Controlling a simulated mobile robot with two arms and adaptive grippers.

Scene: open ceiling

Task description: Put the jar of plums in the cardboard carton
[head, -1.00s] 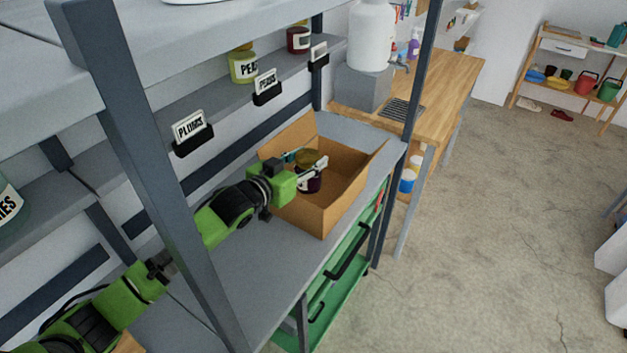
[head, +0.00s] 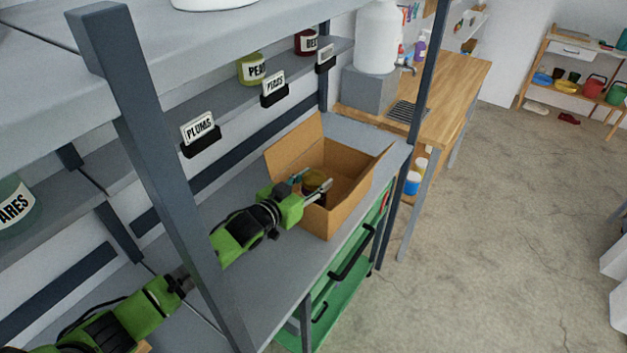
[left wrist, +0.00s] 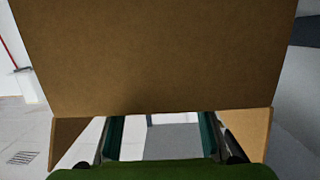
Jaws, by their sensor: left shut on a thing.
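The cardboard carton (head: 347,164) stands open on the grey shelf, its flaps spread outward. In the left wrist view, brown cardboard (left wrist: 160,55) fills the upper part, above the two fingers (left wrist: 160,138); the jar is not discernible there. My right gripper is not in view.
A dark shelf post (head: 165,170) stands in front of my left arm. An upper shelf holds a PLUMS label (head: 200,129), a yellow-green jar (head: 252,69) and a dark red jar (head: 306,42). A white dispenser (head: 377,38) stands behind the carton.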

